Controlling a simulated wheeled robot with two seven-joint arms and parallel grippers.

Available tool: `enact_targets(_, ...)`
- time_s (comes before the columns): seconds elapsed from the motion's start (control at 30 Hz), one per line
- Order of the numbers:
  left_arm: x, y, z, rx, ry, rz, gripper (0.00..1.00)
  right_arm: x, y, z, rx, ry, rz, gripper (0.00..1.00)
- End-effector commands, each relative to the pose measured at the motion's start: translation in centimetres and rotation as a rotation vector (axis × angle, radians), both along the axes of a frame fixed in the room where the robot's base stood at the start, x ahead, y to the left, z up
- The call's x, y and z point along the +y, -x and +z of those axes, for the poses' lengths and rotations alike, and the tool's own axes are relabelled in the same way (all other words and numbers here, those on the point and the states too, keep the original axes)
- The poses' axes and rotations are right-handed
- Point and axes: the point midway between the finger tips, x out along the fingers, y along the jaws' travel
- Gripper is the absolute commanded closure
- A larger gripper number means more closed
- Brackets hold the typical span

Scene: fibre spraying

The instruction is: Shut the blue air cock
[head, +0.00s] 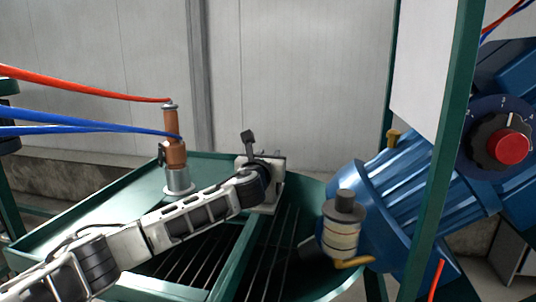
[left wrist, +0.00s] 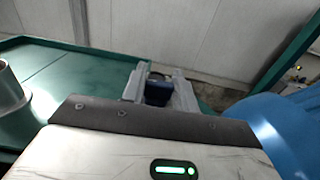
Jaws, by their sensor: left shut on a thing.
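My left gripper (head: 264,172) is above the green table, right of the spray nozzle stand. My right gripper is not in view.
A copper-coloured nozzle (head: 175,153) with red (head: 85,82) and blue (head: 80,116) hoses stands left of my gripper. A large blue motor (head: 400,195) and a green post (head: 447,150) are on the right. The green table (head: 75,215) has a slatted grate.

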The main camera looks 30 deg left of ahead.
Motion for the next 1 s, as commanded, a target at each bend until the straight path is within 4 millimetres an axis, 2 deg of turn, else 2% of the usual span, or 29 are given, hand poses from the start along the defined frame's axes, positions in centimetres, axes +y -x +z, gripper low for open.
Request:
enact_targets(0.4, 0.0, 0.0, -0.1, 0.001, 0.000, 0.011, 0.94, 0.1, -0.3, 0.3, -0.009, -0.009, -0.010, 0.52)
enact_targets(0.43, 0.0, 0.0, -0.1, 0.001, 0.000, 0.011, 0.68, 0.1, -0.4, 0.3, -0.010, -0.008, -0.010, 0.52)
enact_targets(0.5, 0.0, 0.0, -0.1, 0.001, 0.000, 0.011, 0.49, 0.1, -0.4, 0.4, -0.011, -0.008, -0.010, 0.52)
enact_targets(0.83, 0.0, 0.1, -0.1, 0.001, -0.001, 0.009, 0.49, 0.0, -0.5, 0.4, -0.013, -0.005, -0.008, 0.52)
enact_targets(1.0, -0.4, 1.7, -0.1, 0.000, -0.001, 0.008, 0.49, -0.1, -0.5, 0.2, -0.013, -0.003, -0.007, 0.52)
